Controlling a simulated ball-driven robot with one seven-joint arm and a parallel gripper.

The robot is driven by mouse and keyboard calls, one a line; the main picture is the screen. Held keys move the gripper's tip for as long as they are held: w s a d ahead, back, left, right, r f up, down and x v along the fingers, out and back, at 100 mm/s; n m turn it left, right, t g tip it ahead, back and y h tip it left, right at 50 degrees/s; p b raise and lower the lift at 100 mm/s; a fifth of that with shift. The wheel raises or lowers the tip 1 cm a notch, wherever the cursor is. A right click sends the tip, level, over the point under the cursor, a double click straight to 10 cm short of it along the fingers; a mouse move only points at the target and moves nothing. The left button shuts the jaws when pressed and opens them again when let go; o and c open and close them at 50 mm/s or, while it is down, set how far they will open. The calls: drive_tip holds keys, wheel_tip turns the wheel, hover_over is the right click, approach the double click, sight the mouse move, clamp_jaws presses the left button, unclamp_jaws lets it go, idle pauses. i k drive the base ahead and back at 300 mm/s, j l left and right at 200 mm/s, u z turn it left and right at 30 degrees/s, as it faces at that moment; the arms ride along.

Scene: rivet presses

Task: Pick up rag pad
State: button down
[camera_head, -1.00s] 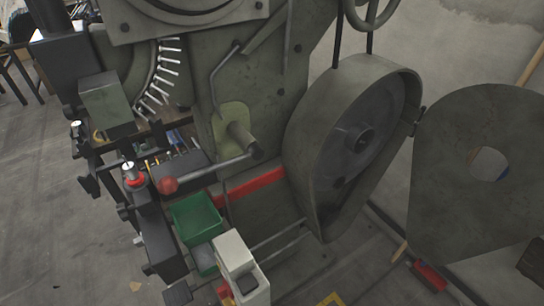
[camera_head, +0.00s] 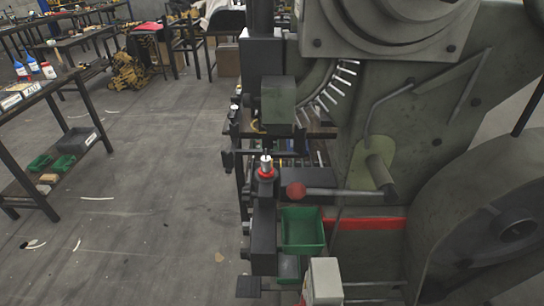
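I cannot make out a rag pad for certain in the head view. A pale cloth-like thing (camera_head: 212,10) lies at the top, on the far furniture, too small to identify. My gripper is not in view.
A large grey-green rivet press (camera_head: 420,130) fills the right side, with a red-ball lever (camera_head: 296,190) and a green bin (camera_head: 302,228). A dark bench (camera_head: 42,90) with bottles, boxes and bins stands at the left. Open concrete floor (camera_head: 150,200) lies between.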

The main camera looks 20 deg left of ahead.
sight(43, 189)
drive_tip(key=u, duration=2.25)
drive_tip(key=z, duration=2.1)
drive_tip(key=u, duration=2.1)
drive_tip(key=i+l+z, duration=0.2)
drive_tip(key=i, duration=0.2)
drive_tip(key=j, duration=0.1)
